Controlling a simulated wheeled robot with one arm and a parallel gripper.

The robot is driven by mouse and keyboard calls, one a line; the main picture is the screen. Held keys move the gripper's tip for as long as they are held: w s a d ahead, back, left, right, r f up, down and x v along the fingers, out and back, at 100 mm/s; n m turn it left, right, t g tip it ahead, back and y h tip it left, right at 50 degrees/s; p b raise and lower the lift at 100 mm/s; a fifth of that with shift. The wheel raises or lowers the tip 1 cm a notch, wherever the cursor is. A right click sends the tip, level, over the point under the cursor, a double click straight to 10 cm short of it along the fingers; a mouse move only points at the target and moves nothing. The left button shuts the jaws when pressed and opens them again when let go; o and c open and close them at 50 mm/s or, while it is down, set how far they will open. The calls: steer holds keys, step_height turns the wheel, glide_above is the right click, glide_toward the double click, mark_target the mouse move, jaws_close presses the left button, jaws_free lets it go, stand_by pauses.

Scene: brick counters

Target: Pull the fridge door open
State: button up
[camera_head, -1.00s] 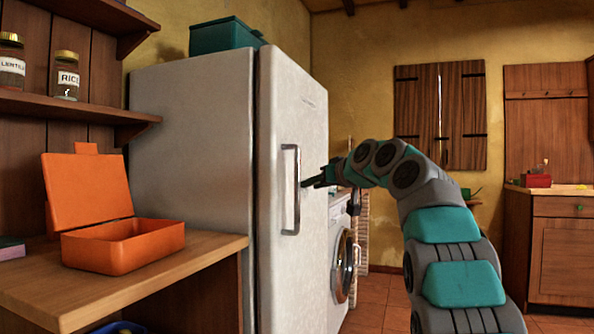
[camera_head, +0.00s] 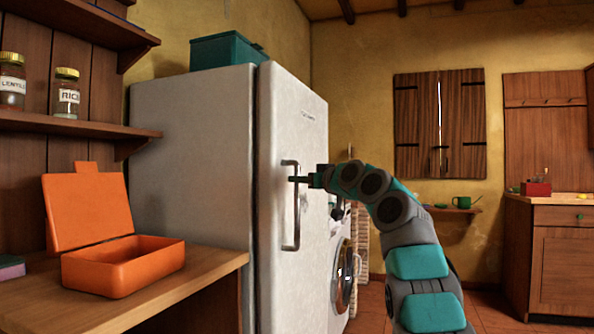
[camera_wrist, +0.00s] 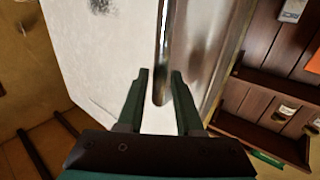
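The white fridge door (camera_head: 290,115) appears shut against the fridge body (camera_head: 190,160). Its vertical metal handle (camera_head: 297,228) is on the door front. In the head view my gripper (camera_head: 298,179) is at the upper part of the handle, coming from the right. In the wrist view the two fingers of my gripper (camera_wrist: 160,88) are apart, and the handle bar (camera_wrist: 161,60) shows between them. Gaps show on both sides of the bar, so the fingers do not look clamped on it. Exact contact cannot be told.
A wooden counter (camera_head: 215,272) with an open orange box (camera_head: 120,265) stands left of the fridge. A teal box (camera_head: 225,50) sits on top. A front-loading washing machine (camera_head: 341,275) stands just beyond the door. The tiled floor to the right looks free.

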steer(key=shift+p+x, duration=0.45)
steer(key=shift+x, duration=0.6)
steer(key=shift+c, duration=0.4)
jaws_close()
